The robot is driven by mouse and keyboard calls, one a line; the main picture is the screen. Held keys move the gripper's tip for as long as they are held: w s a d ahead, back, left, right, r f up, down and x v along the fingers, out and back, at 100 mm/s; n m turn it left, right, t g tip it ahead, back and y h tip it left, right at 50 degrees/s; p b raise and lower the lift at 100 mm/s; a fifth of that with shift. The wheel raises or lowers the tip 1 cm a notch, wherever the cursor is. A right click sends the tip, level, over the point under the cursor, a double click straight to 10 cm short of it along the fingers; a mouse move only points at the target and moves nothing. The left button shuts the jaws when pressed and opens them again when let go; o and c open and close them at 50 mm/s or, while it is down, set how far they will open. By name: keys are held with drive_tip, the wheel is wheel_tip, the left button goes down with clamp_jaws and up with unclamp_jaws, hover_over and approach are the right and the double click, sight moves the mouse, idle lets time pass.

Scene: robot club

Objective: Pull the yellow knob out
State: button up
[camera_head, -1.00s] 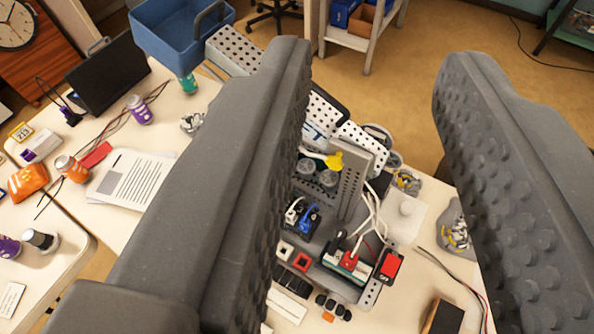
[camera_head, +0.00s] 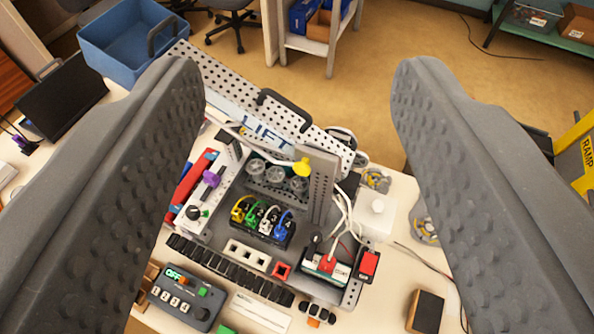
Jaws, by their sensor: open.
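The yellow knob (camera_head: 302,167) is a small yellow piece at the top of the upright perforated grey bracket (camera_head: 322,185) on the machine marked LIFT. It sits at the end of a thin pale rod that runs left along the panel. My gripper (camera_head: 302,80) is open, with one dark padded finger at the left and one at the right of the picture. The knob shows in the gap between the fingers, apart from both. Nothing is held. How far the knob lies from the fingertips I cannot tell.
White wires hang right of the bracket. A blue bin (camera_head: 125,45) stands at the back left. Pale table shows at the right.

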drive_tip(key=w+a+f+y+b, duration=0.25)
drive_tip(key=w+a+f, duration=0.55)
drive_tip(key=a+f, duration=0.5)
drive_tip(key=m+t+h+b, duration=0.1)
drive_tip(key=m+h+b, duration=0.4)
drive_tip(key=h, duration=0.5)
approach(300, 172)
drive_tip(key=shift+y, duration=0.25)
drive_tip(key=shift+b+x, duration=0.7)
drive_tip(key=shift+x, duration=3.5)
drive_tip(key=shift+s+d+r, duration=0.1)
drive_tip(key=shift+d+r, duration=0.05)
